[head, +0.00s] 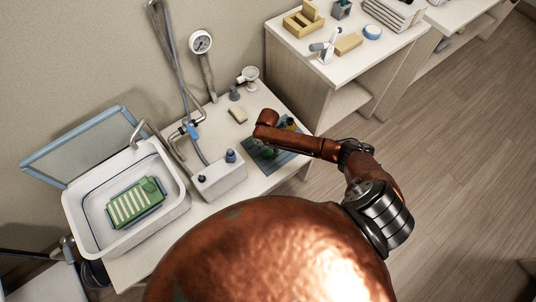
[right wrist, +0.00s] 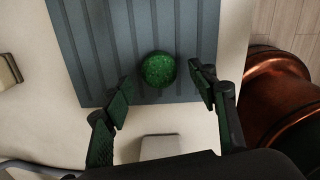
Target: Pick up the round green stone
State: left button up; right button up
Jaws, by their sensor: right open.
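The round green stone (right wrist: 158,69) lies on a ribbed blue-grey mat (right wrist: 193,25) in the right wrist view. It is a speckled, dark green ball. My right gripper (right wrist: 160,91) is open, with one finger on each side of the near part of the stone and a gap to it on both sides. In the head view the mat (head: 287,161) is at the right end of the table, largely under my right arm. A small green patch under the arm, likely the stone (head: 270,153), shows there. My left gripper is not in view.
A white box with knobs (head: 220,180) stands left of the mat. A white basin (head: 180,213) with a green ribbed tray is farther left. A beige block (head: 238,115) lies behind the mat. A side cabinet (head: 310,75) stands at the back right.

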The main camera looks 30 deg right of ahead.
notch_tip(320, 180, down, 2)
jog(key=shift+f, duration=0.2)
jog(key=shift+c, duration=0.7)
jog(key=c, duration=1.2)
